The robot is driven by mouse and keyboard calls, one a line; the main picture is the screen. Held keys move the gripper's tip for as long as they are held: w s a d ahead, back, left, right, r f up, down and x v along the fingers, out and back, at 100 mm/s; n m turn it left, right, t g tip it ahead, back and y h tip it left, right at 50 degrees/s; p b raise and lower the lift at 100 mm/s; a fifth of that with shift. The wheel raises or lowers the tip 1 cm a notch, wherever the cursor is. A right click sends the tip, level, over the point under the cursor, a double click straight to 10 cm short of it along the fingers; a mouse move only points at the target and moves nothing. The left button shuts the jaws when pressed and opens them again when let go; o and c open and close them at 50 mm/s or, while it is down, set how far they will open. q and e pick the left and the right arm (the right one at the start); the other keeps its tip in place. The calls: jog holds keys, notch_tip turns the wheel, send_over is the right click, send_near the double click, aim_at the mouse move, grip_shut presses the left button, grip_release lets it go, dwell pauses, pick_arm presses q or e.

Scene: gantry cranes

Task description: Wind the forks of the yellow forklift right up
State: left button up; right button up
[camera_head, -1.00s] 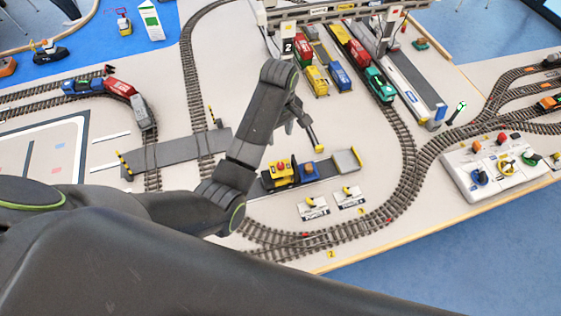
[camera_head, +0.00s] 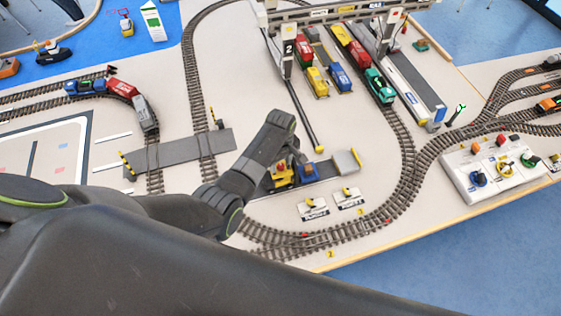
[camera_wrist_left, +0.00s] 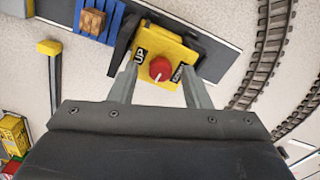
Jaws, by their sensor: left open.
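The yellow forklift (camera_head: 284,180) stands on a grey strip on the layout table. In the left wrist view the yellow forklift (camera_wrist_left: 190,50) shows from above, with a red knob (camera_wrist_left: 160,68) between the labels UP and DOWN. Its dark mast stands beside a blue pallet (camera_wrist_left: 92,30) bearing a brown block (camera_wrist_left: 92,21); the forks themselves are hidden. My left gripper (camera_wrist_left: 159,70) is open, its fingertips on either side of the red knob; I cannot tell whether they touch it. In the head view my left gripper (camera_head: 287,163) is over the forklift, partly hiding it.
A yellow-ended post (camera_head: 319,149) lies behind the forklift. Curved track (camera_head: 330,238) runs around the front, a control box (camera_head: 495,170) is at right, and the gantry crane (camera_head: 335,13) is behind.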

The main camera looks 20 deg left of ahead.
pick_arm(q)
jog(key=shift+f, duration=0.1)
jog(key=shift+c, duration=0.3)
grip_shut()
jog(key=shift+m, duration=0.3)
jog(key=m, duration=0.2)
jog(key=shift+m+p, duration=0.3)
jog(key=m, duration=0.5)
jog(key=shift+w, duration=0.1)
jog(key=m, duration=0.5)
jog(key=shift+d, duration=0.1)
jog(key=shift+m, duration=2.1)
